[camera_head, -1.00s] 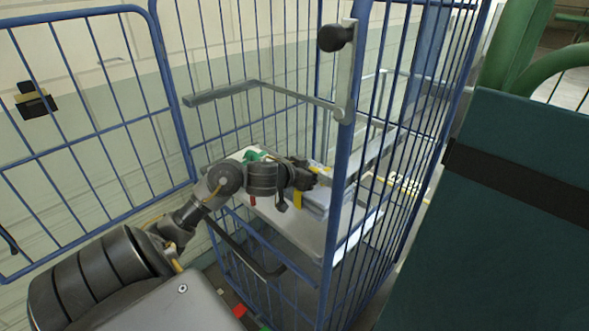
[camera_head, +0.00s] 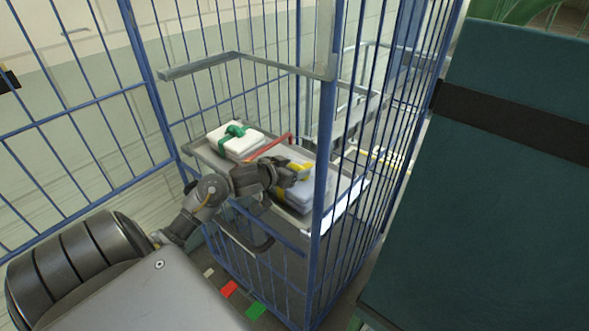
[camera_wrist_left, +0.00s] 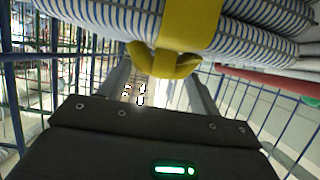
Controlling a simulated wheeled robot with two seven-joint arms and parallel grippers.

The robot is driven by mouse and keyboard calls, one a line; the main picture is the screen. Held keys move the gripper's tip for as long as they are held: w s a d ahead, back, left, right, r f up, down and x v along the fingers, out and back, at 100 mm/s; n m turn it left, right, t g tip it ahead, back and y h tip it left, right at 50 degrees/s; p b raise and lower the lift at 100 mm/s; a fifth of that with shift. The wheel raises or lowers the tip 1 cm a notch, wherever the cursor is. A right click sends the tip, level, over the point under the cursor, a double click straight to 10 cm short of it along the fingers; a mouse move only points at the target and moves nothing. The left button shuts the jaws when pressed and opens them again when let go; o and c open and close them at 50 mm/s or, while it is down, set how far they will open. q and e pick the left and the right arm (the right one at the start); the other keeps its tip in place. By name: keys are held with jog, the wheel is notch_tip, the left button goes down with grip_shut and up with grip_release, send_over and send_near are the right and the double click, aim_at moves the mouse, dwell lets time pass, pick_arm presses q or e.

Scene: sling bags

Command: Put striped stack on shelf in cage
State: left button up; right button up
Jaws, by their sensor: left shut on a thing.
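The striped stack (camera_head: 301,190) is folded cloth tied with a yellow band, inside the blue cage over the right part of the grey shelf (camera_head: 205,156). My left gripper (camera_head: 296,172) is shut on it at the yellow band. In the left wrist view the striped stack (camera_wrist_left: 110,28) fills the top, with the yellow band (camera_wrist_left: 185,40) at the fingers. I cannot tell whether the stack's underside touches the shelf. The cage (camera_head: 329,150) has its post partly in front of the stack. My right gripper is not in view.
A white stack with a green band (camera_head: 236,140) sits on the shelf's left part. A red bar-like thing (camera_head: 268,148) lies between the stacks. A dark green panel (camera_head: 500,190) stands close on the right. Coloured pieces (camera_head: 229,289) lie on the floor.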

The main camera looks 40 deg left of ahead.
pick_arm(q)
jog(key=o, duration=1.6)
jog(key=shift+f, duration=0.1)
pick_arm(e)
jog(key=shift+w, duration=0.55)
pick_arm(q)
jog(key=shift+s+r, duration=0.15)
jog(key=shift+r, duration=0.1)
jog(key=v, duration=1.1)
jog(key=shift+s+d+r+p, duration=0.15)
jog(key=shift+s+p, duration=0.2)
jog(key=shift+p, duration=0.05)
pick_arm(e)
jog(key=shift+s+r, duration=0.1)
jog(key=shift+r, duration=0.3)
